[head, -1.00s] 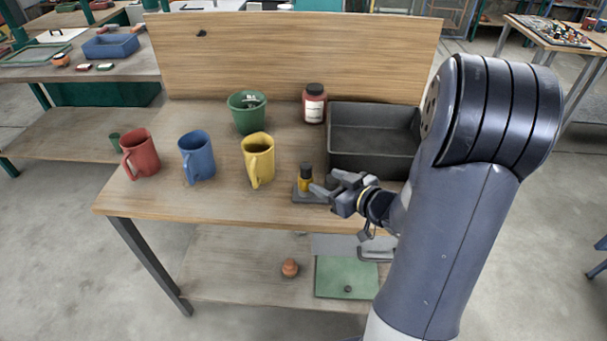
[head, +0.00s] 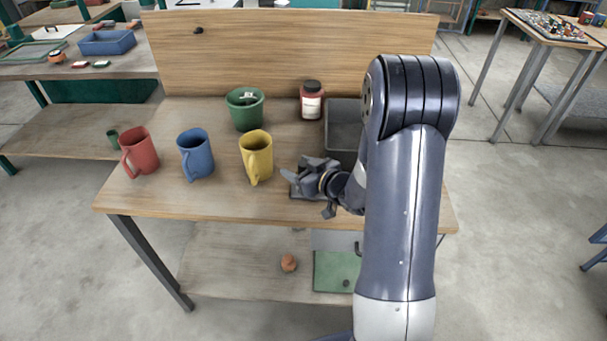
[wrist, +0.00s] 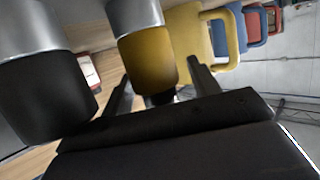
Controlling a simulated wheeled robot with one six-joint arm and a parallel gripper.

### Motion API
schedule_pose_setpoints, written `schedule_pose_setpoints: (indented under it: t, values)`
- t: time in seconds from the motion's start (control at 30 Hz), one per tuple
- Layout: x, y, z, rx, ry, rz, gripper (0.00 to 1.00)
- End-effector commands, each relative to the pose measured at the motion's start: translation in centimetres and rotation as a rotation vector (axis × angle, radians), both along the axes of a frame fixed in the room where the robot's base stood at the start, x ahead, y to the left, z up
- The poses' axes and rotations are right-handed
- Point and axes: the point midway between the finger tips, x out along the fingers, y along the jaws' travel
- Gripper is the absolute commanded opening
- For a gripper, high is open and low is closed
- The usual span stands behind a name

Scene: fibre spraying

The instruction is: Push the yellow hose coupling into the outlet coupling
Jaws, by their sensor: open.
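The yellow hose coupling (wrist: 148,58) shows in the wrist view as a yellow cylinder with a silver part at the upper end. It stands between the open fingers of my gripper (wrist: 160,82), with no clear sign of a grip. A larger black cylinder with a silver part (wrist: 42,100) is beside it at the left; I cannot tell for certain whether it is the outlet coupling. In the head view my gripper (head: 296,171) is low over the dark base plate (head: 298,194) and hides both couplings.
A yellow mug (head: 257,158) stands close left of my gripper, then a blue mug (head: 196,156) and a red mug (head: 140,155). Behind are a green pot (head: 246,112) and a red jar (head: 311,104). A grey bin (head: 343,150) is partly hidden by my arm.

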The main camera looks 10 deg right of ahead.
Motion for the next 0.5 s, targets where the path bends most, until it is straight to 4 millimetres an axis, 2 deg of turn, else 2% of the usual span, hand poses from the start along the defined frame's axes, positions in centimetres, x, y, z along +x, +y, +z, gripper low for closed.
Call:
schedule_pose_setpoints:
  t: [0.2,0.5]
  values:
    - [0.08,0.02,-0.02,0.0,0.0,-0.001,0.58]
    - [0.05,0.0,-0.01,0.0,0.0,-0.001,0.33]
